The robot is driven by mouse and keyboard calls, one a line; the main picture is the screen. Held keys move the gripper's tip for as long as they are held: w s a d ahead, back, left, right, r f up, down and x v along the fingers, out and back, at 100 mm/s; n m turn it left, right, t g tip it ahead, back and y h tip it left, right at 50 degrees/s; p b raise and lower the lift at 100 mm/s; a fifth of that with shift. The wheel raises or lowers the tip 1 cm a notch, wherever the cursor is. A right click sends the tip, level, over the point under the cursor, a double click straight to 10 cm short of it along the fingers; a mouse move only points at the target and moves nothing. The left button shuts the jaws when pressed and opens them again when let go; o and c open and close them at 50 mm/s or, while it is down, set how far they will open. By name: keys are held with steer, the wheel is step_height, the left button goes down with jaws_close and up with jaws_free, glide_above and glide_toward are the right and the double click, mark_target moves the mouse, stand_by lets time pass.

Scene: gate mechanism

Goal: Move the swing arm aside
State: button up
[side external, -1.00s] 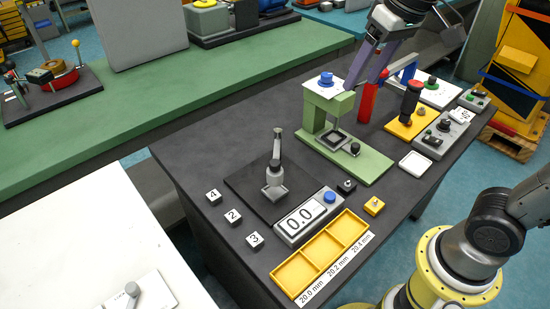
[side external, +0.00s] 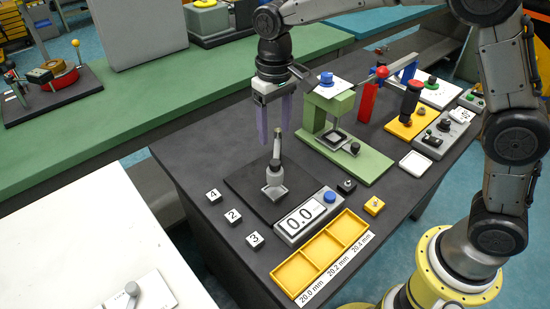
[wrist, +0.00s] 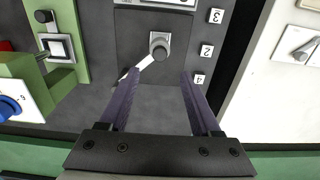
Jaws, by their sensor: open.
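The swing arm (side external: 277,150) appears to be the slim grey bar on a grey pivot block (side external: 274,181) on the dark square plate (side external: 245,183). In the wrist view, the swing arm (wrist: 138,69) runs from the round pivot (wrist: 159,46) down and left towards my left fingertip. My gripper (side external: 274,136) is open and empty, with its purple fingers pointing down around or just above the bar's far end. The wrist view also shows my gripper (wrist: 160,75) with the fingers apart. I cannot tell whether a finger touches the bar.
A green press stand (side external: 350,160) is close on the right. A grey readout showing 0.0 (side external: 300,217) and a yellow three-part tray (side external: 325,250) lie in front. Several numbered blocks (side external: 233,216) sit left of the plate.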

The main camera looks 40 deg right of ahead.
mark_target(275, 162)
step_height(275, 162, down, 10)
steer(key=shift+r, duration=0.15)
stand_by(0.3)
jaws_close()
stand_by(1.3)
